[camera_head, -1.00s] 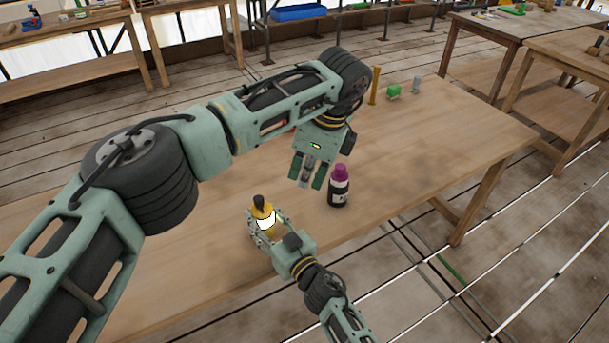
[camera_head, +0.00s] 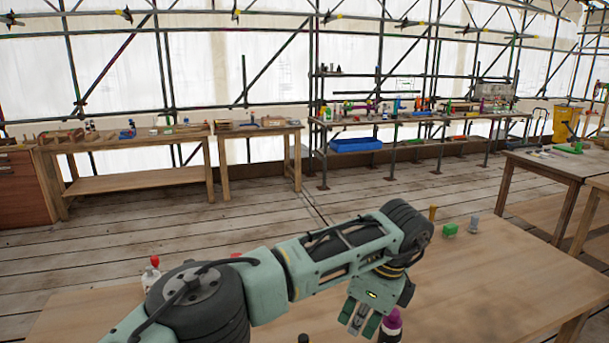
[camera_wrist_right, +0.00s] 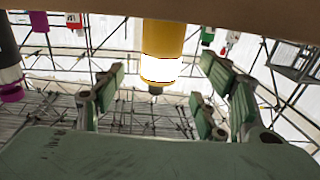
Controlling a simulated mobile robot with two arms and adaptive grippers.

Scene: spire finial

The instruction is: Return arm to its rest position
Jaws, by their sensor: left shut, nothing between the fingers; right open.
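My left gripper (camera_head: 360,318) shows low in the head view, shut and empty, pointing down over the wooden table (camera_head: 500,270). It is just left of a dark bottle with a purple cap (camera_head: 389,321), and I cannot tell the gap between them. My right gripper is out of the head view. In the right wrist view, my right gripper (camera_wrist_right: 165,92) is open, with its green-padded fingers on both sides of a yellow bottle (camera_wrist_right: 162,38) with a white band. I cannot tell how near the fingers are to it.
A green block (camera_head: 450,230), a grey piece (camera_head: 474,223) and a yellow post (camera_head: 433,213) stand at the table's far side. A white item with a red top (camera_head: 152,268) is behind my left arm. Workbenches line the back, with open floor (camera_head: 230,218) before them.

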